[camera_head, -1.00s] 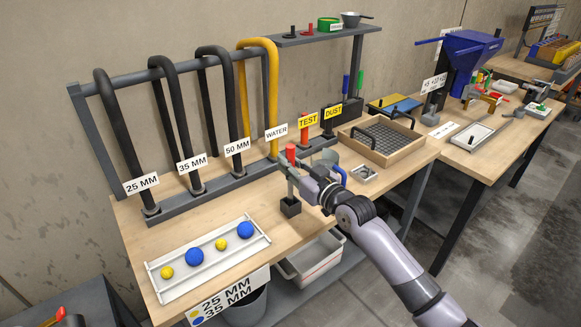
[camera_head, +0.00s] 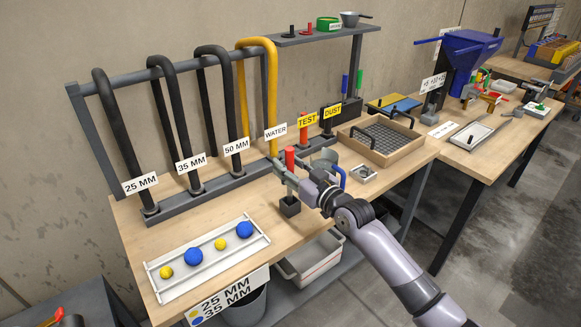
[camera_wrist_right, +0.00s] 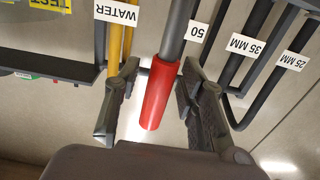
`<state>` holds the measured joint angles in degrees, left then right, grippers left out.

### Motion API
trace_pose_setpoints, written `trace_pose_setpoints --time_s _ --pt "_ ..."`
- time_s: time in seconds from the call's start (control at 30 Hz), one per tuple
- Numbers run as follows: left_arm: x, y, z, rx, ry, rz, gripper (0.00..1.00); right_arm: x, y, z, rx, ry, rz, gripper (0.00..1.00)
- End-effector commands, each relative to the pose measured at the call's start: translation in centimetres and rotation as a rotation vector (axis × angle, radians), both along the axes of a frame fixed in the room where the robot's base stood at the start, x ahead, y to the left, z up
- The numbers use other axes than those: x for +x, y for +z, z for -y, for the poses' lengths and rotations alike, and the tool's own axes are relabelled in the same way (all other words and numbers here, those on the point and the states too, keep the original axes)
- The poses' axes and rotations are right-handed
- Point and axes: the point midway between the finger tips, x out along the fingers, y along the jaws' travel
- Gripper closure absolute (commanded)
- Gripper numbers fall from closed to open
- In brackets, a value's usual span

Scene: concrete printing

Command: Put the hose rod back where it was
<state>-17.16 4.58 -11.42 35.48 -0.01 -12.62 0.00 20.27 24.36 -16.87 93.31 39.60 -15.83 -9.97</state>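The hose rod has a red handle (camera_head: 290,156) on a grey shaft. It stands upright at a small black block (camera_head: 290,207) on the wooden bench. In the right wrist view the red handle (camera_wrist_right: 160,96) lies between the two fingers of my right gripper (camera_wrist_right: 160,75). The fingers are apart, with a gap showing beside the handle. The rod's lower end is hidden at the block. My left gripper is not in view.
Black hoses labelled 25, 35 and 50 MM and a yellow WATER hose (camera_head: 243,90) hang on the rack behind. A white tray (camera_head: 207,259) with yellow and blue balls is in front left. A sieve box (camera_head: 385,150) stands to the right. Some bench between is clear.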

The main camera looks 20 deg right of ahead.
Motion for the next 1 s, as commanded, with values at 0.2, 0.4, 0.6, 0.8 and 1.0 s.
trace_pose_setpoints --time_s 0.2,0.4,0.6,0.8,1.0 --pt "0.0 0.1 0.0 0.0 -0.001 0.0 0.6 -1.4 0.0 0.5 -0.002 0.0 -0.002 0.63" --pt "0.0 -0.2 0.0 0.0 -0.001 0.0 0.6 -5.4 -0.1 2.0 -0.002 0.0 -0.002 0.63" --pt "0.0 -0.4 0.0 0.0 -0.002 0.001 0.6 -9.1 0.0 3.3 -0.003 0.001 -0.001 0.63" --pt "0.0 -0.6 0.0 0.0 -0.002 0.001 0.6 -11.0 0.1 4.0 0.0 0.001 -0.001 0.63" --pt "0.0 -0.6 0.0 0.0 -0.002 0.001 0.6 -11.3 0.2 4.2 0.0 0.0 0.0 0.63"
